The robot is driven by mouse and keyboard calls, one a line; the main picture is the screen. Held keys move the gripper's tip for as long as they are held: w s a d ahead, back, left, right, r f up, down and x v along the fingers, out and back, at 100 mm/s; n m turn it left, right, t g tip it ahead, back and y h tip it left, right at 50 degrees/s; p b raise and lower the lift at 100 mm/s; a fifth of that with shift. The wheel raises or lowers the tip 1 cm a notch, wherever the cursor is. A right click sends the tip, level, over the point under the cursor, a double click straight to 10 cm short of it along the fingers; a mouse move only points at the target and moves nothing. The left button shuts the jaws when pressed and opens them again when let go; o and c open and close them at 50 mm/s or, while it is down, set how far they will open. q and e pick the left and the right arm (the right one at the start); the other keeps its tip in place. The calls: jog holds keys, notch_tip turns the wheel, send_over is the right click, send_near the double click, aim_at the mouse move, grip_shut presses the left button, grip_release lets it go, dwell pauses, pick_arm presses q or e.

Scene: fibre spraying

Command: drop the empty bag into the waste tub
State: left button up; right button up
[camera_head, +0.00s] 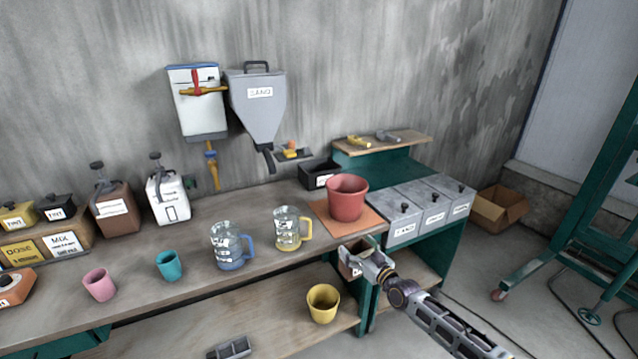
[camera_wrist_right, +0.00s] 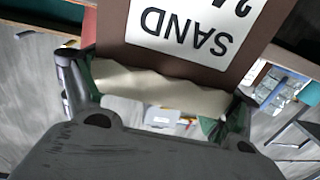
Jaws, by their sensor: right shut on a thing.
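My right gripper (camera_head: 372,257) is shut on a brown bag (camera_head: 352,262), in front of the bench's right part. In the right wrist view the bag (camera_wrist_right: 112,22) has a white label reading SAND, upside down there. Its cream edge (camera_wrist_right: 160,88) lies between my fingers (camera_wrist_right: 158,98). Whether the bag is empty cannot be told. No tub is labelled as waste. A red tub (camera_head: 347,199) stands on an orange mat (camera_head: 335,226) on the bench, behind the gripper. A yellow bucket (camera_head: 323,303) stands on the lower shelf. My left gripper is not in view.
Two jugs (camera_head: 229,247) (camera_head: 287,230), a teal cup (camera_head: 169,265) and a pink cup (camera_head: 100,285) stand on the bench. Grey lidded bins (camera_head: 405,218) are right of the red tub. A cardboard box (camera_head: 498,208) and a green wheeled frame (camera_head: 570,255) stand at the right.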

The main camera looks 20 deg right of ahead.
jog(key=s+a+f+m+h, duration=0.1)
jog(key=s+a+f, duration=0.1)
jog(key=s+a, duration=1.2)
jog(key=shift+a+t+h, duration=0.3)
jog(key=shift+a+h, duration=0.1)
jog(key=shift+a, duration=0.45)
jog(key=shift+r, duration=0.1)
